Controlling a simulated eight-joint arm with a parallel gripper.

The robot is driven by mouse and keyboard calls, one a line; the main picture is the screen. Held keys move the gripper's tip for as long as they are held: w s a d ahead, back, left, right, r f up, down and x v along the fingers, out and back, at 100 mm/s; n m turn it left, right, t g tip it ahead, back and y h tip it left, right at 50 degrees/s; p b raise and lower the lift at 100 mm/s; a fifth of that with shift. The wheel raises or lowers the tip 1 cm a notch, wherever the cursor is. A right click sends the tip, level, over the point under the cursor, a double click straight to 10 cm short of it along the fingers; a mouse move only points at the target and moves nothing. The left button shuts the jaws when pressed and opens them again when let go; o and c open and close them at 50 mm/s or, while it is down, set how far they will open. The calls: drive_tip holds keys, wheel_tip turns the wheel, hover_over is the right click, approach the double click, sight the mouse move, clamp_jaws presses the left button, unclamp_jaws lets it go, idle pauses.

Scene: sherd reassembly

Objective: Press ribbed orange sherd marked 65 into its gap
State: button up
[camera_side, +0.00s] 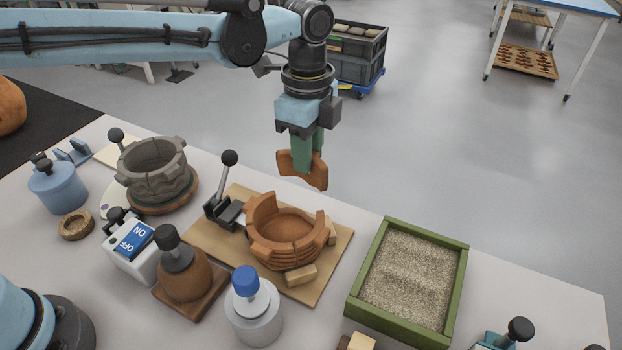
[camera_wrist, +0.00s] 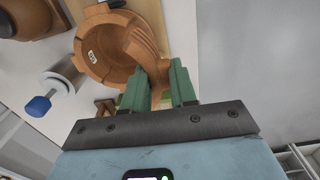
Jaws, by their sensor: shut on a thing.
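The ribbed orange sherd (camera_side: 316,178) is held by my gripper (camera_side: 303,160), whose green fingers are shut on it. It hangs in the air above and slightly behind the broken orange bowl (camera_side: 282,254), clear of it. The bowl sits on a wooden board (camera_side: 215,238) with an uneven rim, high at the left and lower elsewhere. In the wrist view the held sherd (camera_wrist: 146,44) overlaps part of the bowl (camera_wrist: 88,28), so the rim behind it is hidden. A white label shows inside the bowl; I cannot read its mark.
A black-knobbed lever clamp (camera_side: 228,187) stands left of the bowl, with wooden blocks (camera_side: 301,274) beside it. A green-framed grit tray (camera_side: 455,290) lies right. A grey pot (camera_side: 153,172), switch box (camera_side: 133,247), brown knobbed jar (camera_side: 185,278) and blue-capped bottle (camera_side: 253,315) crowd the left and front.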

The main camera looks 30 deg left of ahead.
sight(306, 179)
drive_tip(key=shift+f, duration=2.9)
drive_tip(key=shift+s+f, duration=0.25)
drive_tip(key=shift+f, duration=0.25)
drive_tip(key=shift+s+a+f, duration=0.1)
drive_tip(key=shift+s+f, duration=0.05)
drive_tip(key=shift+s, duration=0.2)
drive_tip(key=shift+f, duration=0.4)
idle(0.8)
drive_tip(key=o, duration=1)
drive_tip(key=shift+c, duration=0.2)
wheel_tip(306, 179, up, 12)
drive_tip(key=shift+r, duration=0.1)
